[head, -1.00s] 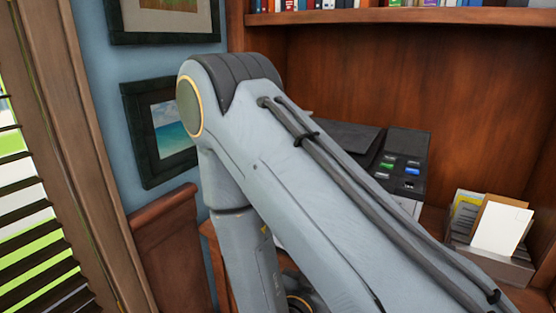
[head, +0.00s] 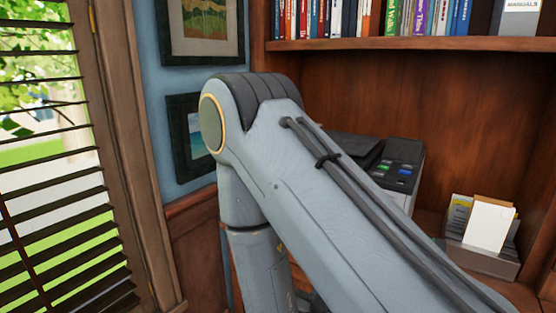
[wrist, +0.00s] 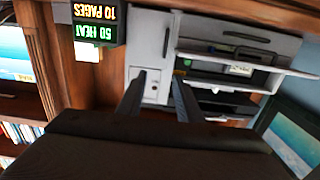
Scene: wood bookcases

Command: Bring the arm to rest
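My arm fills the middle of the head view, bent at a dark-capped joint, and it hides my gripper there. In the wrist view my gripper (wrist: 158,88) shows as two dark fingers standing apart. No object shows between the fingertips. Beyond them is a grey-white machine (wrist: 148,52) with panels and a dark slot, seen upside down. The fingers look apart from it, though the exact distance is hard to tell.
A black printer-like device (head: 398,165) and a holder with envelopes (head: 485,262) stand on the wooden bookcase (head: 455,110). Books (head: 340,18) line the shelf above. A blind-covered window (head: 50,170) is at left. A lit sign (wrist: 96,22) shows in the wrist view.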

